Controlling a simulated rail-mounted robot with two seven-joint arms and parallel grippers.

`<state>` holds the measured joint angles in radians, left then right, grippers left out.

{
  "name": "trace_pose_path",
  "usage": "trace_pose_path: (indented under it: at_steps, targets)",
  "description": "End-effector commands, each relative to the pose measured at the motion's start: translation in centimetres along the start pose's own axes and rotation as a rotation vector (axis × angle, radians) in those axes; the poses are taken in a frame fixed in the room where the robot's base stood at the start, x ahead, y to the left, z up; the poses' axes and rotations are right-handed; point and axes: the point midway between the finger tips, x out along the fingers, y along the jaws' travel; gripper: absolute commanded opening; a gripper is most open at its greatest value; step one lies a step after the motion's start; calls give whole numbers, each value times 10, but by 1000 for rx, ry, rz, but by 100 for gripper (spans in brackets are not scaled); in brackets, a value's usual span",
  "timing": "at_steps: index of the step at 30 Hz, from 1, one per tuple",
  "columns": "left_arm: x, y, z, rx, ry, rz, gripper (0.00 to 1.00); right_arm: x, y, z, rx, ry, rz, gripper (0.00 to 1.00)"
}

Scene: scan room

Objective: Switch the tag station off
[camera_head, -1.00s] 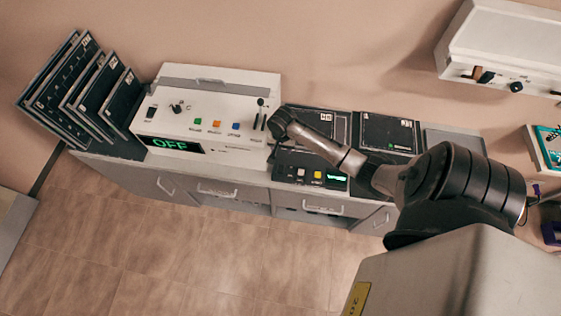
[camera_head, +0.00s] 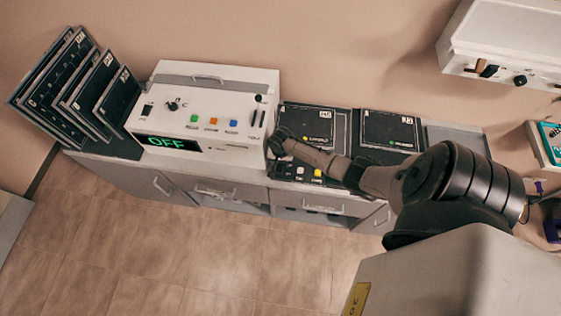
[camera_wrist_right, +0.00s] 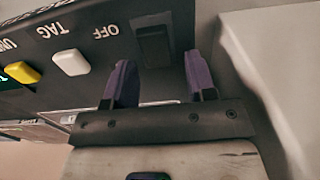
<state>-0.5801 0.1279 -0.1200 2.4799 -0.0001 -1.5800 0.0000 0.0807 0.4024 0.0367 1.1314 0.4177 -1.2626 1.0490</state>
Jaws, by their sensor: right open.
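The tag station (camera_head: 318,173) is a low dark panel on the counter, right of a white console. My right forearm covers much of it in the head view. In the right wrist view its face (camera_wrist_right: 98,62) shows upside down, with a white button by the word TAG, a yellow button (camera_wrist_right: 22,72), and a black rocker switch (camera_wrist_right: 154,45) by the word OFF. My right gripper (camera_wrist_right: 160,82) is open and empty. Its two purple fingers stand apart on either side of the switch in the picture; I cannot tell whether they touch the panel. My left gripper is not in view.
The white console (camera_head: 238,85) stands close left of my right wrist, its display reading OFF. Dark framed panels (camera_head: 75,95) lean at the counter's left end. Dark flat cases (camera_head: 390,133) lie behind my arm. A white wall unit (camera_head: 505,45) hangs upper right.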

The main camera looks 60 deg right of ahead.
Motion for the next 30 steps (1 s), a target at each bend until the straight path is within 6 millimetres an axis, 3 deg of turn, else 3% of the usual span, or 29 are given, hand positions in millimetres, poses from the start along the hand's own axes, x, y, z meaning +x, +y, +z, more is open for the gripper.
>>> trace_pose_path:
  at_steps: [11, 26, 30]
  targets:
    - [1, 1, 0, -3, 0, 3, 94, 2, 0, 0, 0, 0, -1, 50]
    - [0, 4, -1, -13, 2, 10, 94, 2, 0, 0, 0, 0, -1, 2]
    - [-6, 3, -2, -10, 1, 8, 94, 0, 0, 1, 0, 20, 0, 2]
